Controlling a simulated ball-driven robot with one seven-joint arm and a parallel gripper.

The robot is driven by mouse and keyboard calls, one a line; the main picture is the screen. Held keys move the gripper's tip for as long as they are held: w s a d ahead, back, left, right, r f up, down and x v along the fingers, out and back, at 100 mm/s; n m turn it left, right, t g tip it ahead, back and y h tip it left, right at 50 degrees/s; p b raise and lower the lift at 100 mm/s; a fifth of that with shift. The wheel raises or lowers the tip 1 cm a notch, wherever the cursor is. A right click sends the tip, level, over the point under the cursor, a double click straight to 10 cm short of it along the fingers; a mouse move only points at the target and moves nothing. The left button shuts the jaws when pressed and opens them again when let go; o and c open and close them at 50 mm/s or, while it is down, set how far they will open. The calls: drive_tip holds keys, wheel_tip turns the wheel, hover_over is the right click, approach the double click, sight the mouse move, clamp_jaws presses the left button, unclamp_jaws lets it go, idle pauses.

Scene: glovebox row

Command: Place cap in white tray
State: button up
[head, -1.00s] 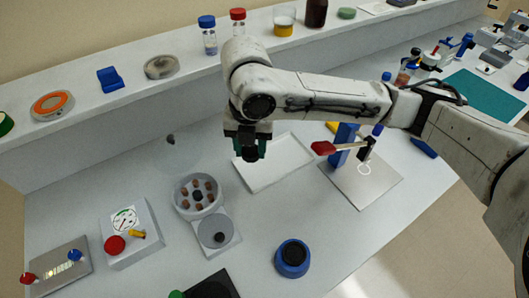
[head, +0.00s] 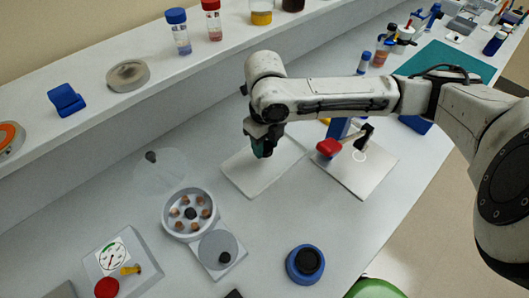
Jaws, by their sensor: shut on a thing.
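The white tray (head: 236,181) is a shallow, flat rectangle on the bench near the middle of the head view. My gripper (head: 263,150) points down over the tray's middle, above its surface. It is shut on the cap, which is mostly hidden between the dark fingers, so its shape and colour are hard to make out. The visible part of the tray looks empty; the arm hides some of its far side.
A metal plate with a blue stand and red-handled tool (head: 328,148) lies right of the tray. A round centrifuge (head: 174,212) with an open clear lid stands left. A blue round container (head: 305,263) is in front. A raised shelf (head: 130,110) holds vials behind.

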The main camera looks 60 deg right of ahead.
sight(265, 161)
drive_tip(key=shift+f, duration=2.2)
drive_tip(key=shift+f, duration=0.15)
drive_tip(key=o, duration=1)
wheel_tip(265, 161, up, 12)
drive_tip(key=shift+r, duration=0.15)
